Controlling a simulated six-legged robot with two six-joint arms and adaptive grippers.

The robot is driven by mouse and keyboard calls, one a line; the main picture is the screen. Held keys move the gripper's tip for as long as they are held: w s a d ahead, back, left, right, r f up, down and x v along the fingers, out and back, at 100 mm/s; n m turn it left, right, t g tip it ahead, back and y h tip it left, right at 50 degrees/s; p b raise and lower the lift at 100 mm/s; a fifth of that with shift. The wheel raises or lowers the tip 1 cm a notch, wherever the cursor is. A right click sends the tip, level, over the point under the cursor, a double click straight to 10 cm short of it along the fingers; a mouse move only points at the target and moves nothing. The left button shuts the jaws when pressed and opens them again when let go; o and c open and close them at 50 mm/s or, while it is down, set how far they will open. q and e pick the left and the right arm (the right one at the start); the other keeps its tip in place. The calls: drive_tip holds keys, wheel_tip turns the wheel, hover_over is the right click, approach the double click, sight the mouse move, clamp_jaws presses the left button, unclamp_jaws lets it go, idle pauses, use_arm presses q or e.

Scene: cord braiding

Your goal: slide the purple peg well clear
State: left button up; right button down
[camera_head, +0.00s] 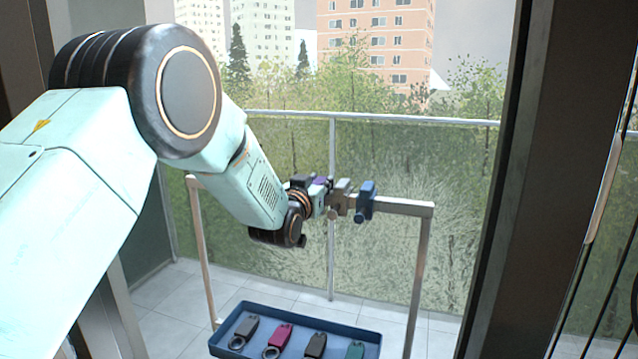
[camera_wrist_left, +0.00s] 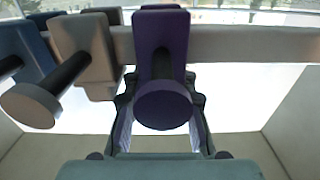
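The purple peg (camera_wrist_left: 163,60) sits on the rail (camera_wrist_left: 250,45) in the middle of the left wrist view, its round knob facing the camera. In the head view only a little of the purple peg (camera_head: 320,181) shows behind my left gripper (camera_head: 317,196). In the wrist view the fingers of my left gripper (camera_wrist_left: 161,90) lie close along both sides of the purple block and appear shut on it; the knob partly hides the contact. A taupe peg (camera_wrist_left: 88,50) is close beside it on the left, then a blue peg (camera_wrist_left: 30,50). My right gripper is not in view.
In the head view the taupe peg (camera_head: 343,190) and blue peg (camera_head: 367,192) stand right of my gripper on the rail frame (camera_head: 410,207). A blue tray (camera_head: 290,312) below holds several ringed pieces. In the wrist view the rail right of the purple peg is bare.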

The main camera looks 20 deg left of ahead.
use_arm(q)
drive_tip(key=shift+a, duration=0.25)
clamp_jaws()
drive_tip(key=shift+d, duration=0.1)
drive_tip(key=a, duration=0.5)
drive_tip(key=a+p, duration=0.1)
drive_tip(key=a, duration=1.1)
drive_tip(key=shift+w, duration=0.25)
drive_tip(key=shift+o, duration=1.1)
unclamp_jaws()
drive_tip(key=shift+s+r, duration=0.1)
